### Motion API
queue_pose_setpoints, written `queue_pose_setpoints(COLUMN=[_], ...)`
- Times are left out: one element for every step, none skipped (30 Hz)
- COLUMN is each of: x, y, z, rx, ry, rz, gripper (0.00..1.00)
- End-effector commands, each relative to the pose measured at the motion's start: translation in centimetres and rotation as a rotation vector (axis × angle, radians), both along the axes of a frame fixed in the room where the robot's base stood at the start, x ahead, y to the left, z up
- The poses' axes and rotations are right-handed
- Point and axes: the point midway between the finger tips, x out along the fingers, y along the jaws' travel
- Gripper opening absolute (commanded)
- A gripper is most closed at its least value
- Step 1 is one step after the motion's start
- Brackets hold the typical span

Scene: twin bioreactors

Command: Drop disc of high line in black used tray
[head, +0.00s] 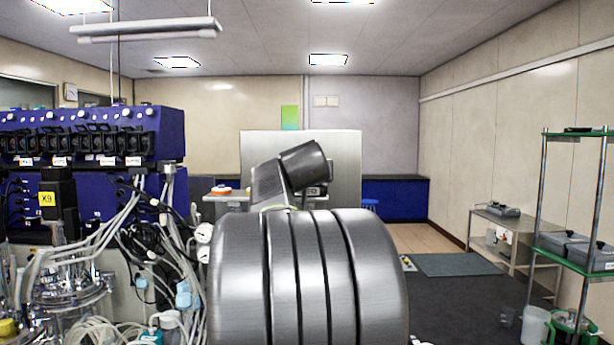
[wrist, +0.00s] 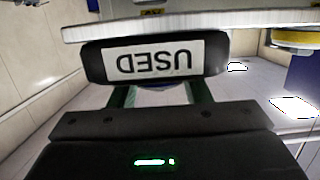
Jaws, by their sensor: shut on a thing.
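The black used tray (wrist: 95,62) shows upside down in the wrist view, with a white label reading "USED" on its front. It sits on a pale tabletop (wrist: 190,22). My gripper (wrist: 160,92) is just in front of the tray, its two green fingers reaching toward it. A thin, pale bluish rounded edge shows between the fingers, just by the tray's label side. It appears to be the disc (wrist: 160,86), mostly hidden, and the fingers are shut on it. I cannot tell whether the disc is over the tray. In the head view my arm hides the gripper and tray.
A yellow-and-white round item (wrist: 298,38) sits on the same tabletop. In the head view, the blue bioreactor unit (head: 90,130) with tubing stands at left. A green-shelved rack (head: 575,258) and a side table (head: 508,235) stand at right.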

Motion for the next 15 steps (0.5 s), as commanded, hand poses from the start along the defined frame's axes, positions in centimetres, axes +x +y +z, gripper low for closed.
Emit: queue_pose_setpoints(x=[0.0,0.0,0.0,0.0,0.0,0.0,0.0,0.0,0.0,0.0,0.0,0.0,0.0,0.0,0.0], y=[0.0,0.0,0.0,0.0,0.0,0.0,0.0,0.0,0.0,0.0,0.0,0.0,0.0,0.0,0.0], z=[-0.1,-0.2,-0.4,-0.5,-0.6,-0.7,-0.8,-0.8,-0.9,-1.0,-1.1,-1.2,-1.3,-1.4,-1.4], rx=[0.000,0.000,0.000,0.000,0.000,0.000,0.000,0.000,0.000,0.000,0.000,0.000,0.000,0.000,0.000], ry=[0.000,0.000,0.000,0.000,0.000,0.000,0.000,0.000,0.000,0.000,0.000,0.001,0.001,0.002,0.002], rz=[0.000,0.000,0.000,0.000,0.000,0.000,0.000,0.000,0.000,0.000,0.000,0.000,0.000,0.000,0.000], gripper=[0.19,0.19,0.19,0.19,0.19,0.19,0.19,0.19,0.19,0.19,0.19,0.19,0.19,0.19,0.19])
